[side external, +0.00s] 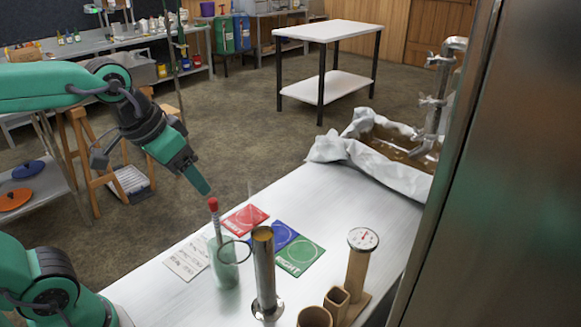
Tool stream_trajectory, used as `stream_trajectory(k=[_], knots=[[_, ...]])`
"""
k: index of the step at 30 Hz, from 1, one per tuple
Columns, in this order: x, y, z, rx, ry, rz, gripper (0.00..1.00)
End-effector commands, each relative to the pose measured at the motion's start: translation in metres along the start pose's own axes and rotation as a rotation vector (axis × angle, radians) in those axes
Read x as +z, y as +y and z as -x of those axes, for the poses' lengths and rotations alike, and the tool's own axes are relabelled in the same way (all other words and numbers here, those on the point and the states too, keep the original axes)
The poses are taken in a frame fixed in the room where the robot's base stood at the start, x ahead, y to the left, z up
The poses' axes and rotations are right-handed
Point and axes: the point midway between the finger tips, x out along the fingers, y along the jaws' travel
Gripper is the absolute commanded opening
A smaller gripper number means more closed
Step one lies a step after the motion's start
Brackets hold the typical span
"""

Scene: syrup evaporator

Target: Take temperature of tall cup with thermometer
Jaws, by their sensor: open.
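A dial thermometer (363,239) with a round white face sits on top of a wooden holder (357,272) to the right of the cup. My gripper (202,185) is open and empty, pointing down to the right, left of the cup and higher than its rim. Its tips are close above a red-topped instrument (213,205) that stands in a pale green container (224,266); I cannot tell whether they touch.
Red (244,219), blue (283,235) and green (299,256) cards and a written note (187,260) lie on the counter (330,195). Empty wooden holders (336,304) stand in front. A lined basin (390,155) is at the back right. The counter's middle back is clear.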

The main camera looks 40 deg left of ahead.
Motion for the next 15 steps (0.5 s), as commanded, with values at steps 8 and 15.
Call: stream_trajectory(k=[8, 15], knots=[[-0.051, 0.036, -0.006, 0.029, -0.09, -0.023, 0.72], [-0.088, 0.073, -0.021, 0.042, -0.166, -0.043, 0.72]])
